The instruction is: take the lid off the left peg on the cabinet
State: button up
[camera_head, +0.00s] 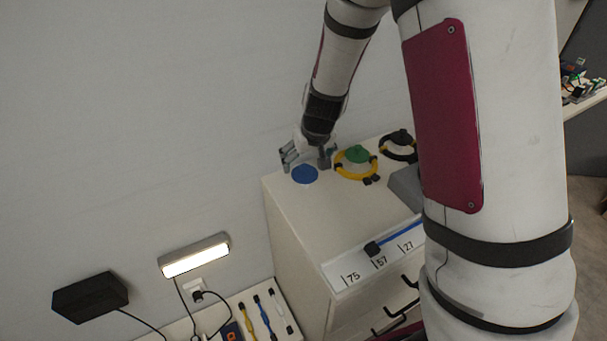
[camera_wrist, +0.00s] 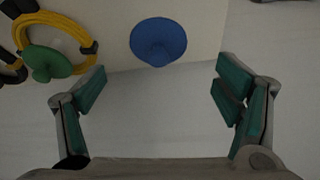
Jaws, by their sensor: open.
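The blue round lid (camera_head: 305,174) is at the left end of the row on top of the cabinet (camera_head: 285,205). Any peg under it is hidden. My gripper (camera_head: 305,164) is open and empty, close to the lid, with its fingers spread. In the wrist view the lid (camera_wrist: 158,42) shows near the top centre, just beyond the gap between the two green-padded fingertips (camera_wrist: 162,82). Neither finger appears to touch it.
A green lid (camera_head: 358,154) with a yellow cable coil (camera_head: 341,170) is beside the blue lid, then a black lid (camera_head: 401,137) with a black coil. The wall (camera_head: 150,120) is close behind my gripper. A lit lamp (camera_head: 195,256) is at lower left.

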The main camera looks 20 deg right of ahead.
aim_at(305, 166)
jog(key=shift+b+x, duration=0.55)
jog(key=shift+x, duration=2.7)
jog(key=shift+w+d+r, duration=0.1)
jog(key=shift+w+d, duration=0.05)
jog(key=c, duration=1)
